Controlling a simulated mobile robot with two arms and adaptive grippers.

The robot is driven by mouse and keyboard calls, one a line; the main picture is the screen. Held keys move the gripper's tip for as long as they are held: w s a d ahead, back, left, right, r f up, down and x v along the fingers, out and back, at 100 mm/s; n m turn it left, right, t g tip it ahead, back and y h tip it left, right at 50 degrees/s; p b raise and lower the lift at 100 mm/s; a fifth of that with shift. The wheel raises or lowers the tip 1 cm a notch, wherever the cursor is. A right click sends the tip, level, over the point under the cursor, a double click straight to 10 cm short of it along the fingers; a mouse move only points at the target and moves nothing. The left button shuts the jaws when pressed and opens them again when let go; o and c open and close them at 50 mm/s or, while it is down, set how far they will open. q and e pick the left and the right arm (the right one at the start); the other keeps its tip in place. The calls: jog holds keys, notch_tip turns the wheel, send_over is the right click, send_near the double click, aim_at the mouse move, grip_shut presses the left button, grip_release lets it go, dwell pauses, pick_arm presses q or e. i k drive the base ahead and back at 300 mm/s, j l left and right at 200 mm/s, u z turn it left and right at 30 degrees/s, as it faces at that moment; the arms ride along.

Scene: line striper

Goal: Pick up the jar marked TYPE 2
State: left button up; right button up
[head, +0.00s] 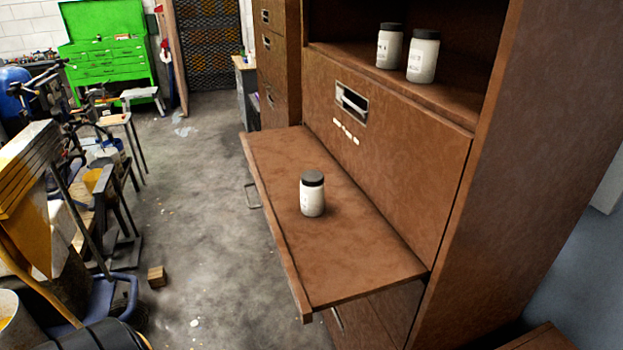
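One white jar with a dark lid (312,197) stands upright on the fold-out brown shelf (370,275). Two similar jars stand upright close together in the open upper compartment of the brown cabinet: a left jar (389,50) and a right jar (423,58). All three have dark marks on their fronts, but the lettering is too small to read. I cannot tell which jar is marked TYPE 2. Neither of my grippers shows in the head view.
The brown cabinet panel (390,150) with a recessed handle (352,101) rises behind the shelf. The shelf is clear around its jar. Cluttered equipment fills the left side, with a green tool chest (108,60) farther back. A small wooden block (157,277) lies on the floor.

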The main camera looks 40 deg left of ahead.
aim_at(313, 182)
jog(key=u, duration=1.25)
jog(key=k+l+z, duration=0.1)
jog(key=k+z, duration=0.2)
jog(key=z, duration=0.15)
jog(key=k+l+z, duration=0.25)
jog(key=z, duration=0.25)
